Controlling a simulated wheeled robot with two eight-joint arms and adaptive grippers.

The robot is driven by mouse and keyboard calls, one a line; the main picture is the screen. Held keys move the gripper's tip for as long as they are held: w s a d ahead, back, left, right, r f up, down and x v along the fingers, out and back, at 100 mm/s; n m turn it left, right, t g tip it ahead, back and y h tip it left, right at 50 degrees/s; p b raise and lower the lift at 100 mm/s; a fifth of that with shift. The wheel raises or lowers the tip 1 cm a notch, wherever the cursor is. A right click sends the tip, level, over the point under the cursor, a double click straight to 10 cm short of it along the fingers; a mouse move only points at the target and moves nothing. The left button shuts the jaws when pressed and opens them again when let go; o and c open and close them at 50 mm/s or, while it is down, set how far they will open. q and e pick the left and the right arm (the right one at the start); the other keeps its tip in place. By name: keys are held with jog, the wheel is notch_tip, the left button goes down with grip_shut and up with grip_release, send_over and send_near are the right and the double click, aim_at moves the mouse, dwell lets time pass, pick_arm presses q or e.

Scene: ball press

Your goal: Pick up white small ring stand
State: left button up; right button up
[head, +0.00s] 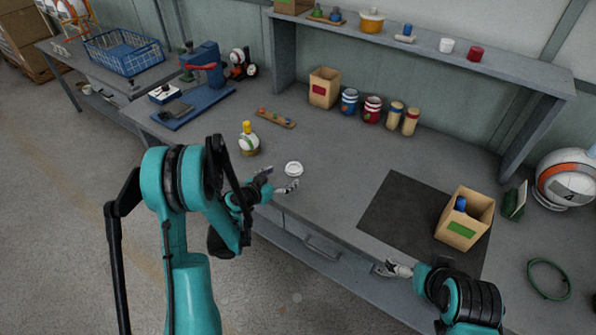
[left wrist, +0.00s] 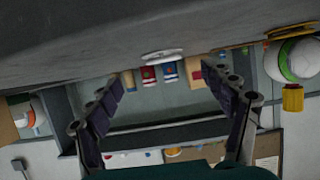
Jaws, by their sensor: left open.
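The white small ring stand (head: 294,169) lies on the grey workbench near its front edge, left of centre. My left gripper (head: 278,179) is open and empty just in front of it, not touching it as far as I can see. In the left wrist view, which is upside down, the ring stand (left wrist: 163,55) shows beyond and between the spread fingers (left wrist: 167,76). My right gripper (head: 393,268) is at the bench's front edge, by the dark mat; its opening is too small to tell.
A ball with a yellow top (head: 248,141) stands left of the ring stand. A wooden strip with pegs (head: 276,118) lies behind. Cans (head: 349,102) and a box (head: 324,87) stand at the back. A black mat (head: 393,209) bears an open box (head: 460,226). The bench between is clear.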

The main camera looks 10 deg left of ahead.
aim_at(297, 166)
pick_arm(q)
jog(key=b+x, duration=0.2)
jog(key=x, duration=0.4)
jog(key=shift+w+a+r, duration=0.1)
jog(key=shift+w+r, duration=0.05)
jog(key=shift+w, duration=0.15)
jog(key=shift+r, duration=0.1)
jog(key=c, duration=1.2)
